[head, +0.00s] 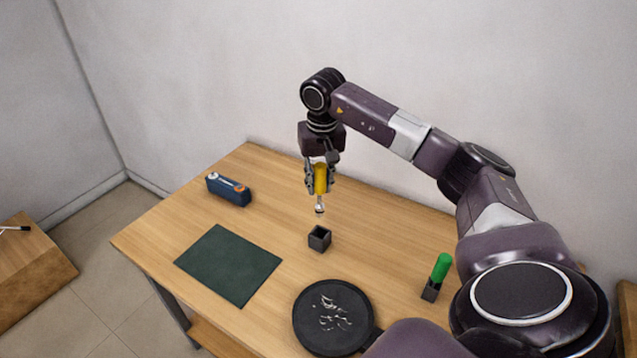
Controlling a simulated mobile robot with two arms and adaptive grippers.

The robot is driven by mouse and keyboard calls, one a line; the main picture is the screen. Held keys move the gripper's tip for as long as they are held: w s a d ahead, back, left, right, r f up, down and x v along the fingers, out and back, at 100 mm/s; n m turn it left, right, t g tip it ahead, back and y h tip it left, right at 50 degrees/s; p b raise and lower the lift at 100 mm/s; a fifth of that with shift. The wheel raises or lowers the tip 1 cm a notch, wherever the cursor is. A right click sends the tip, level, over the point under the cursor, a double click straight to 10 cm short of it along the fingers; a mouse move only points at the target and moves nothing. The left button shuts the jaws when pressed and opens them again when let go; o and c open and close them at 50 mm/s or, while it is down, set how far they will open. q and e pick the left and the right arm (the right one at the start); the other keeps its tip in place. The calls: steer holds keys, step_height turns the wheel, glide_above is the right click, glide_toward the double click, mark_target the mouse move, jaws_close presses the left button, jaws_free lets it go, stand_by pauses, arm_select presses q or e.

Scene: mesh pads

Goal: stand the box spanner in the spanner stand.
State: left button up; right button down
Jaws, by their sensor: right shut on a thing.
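The box spanner (321,180) has a yellow handle and a short metal shank with its end pointing down. My right gripper (321,186) is shut on the yellow handle and holds it roughly upright, in the air. The spanner stand, seemingly the small black square open-topped block (319,239), is on the table just below the spanner's tip in the picture. The tip appears apart from the stand, with a gap between them. The stand's opening looks empty. My left gripper is not in view.
A dark green mat (230,264) lies left of the stand. A blue case (229,189) is at the back left. A round black dish (333,317) with silvery bits is in front. A green-handled tool (441,267) stands in a dark holder (430,291) at right.

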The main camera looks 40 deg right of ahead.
mark_target(319, 196)
steer(key=shift+d+f, duration=0.1)
steer(key=shift+f, duration=0.25)
steer(key=shift+f+b, duration=1.05)
steer(key=shift+f, duration=0.25)
steer(key=shift+f+b, duration=0.35)
steer(key=shift+f, duration=0.3)
steer(key=shift+r, duration=0.15)
step_height(319, 196, down, 8)
steer(key=b, duration=0.5)
steer(key=shift+f, duration=0.2)
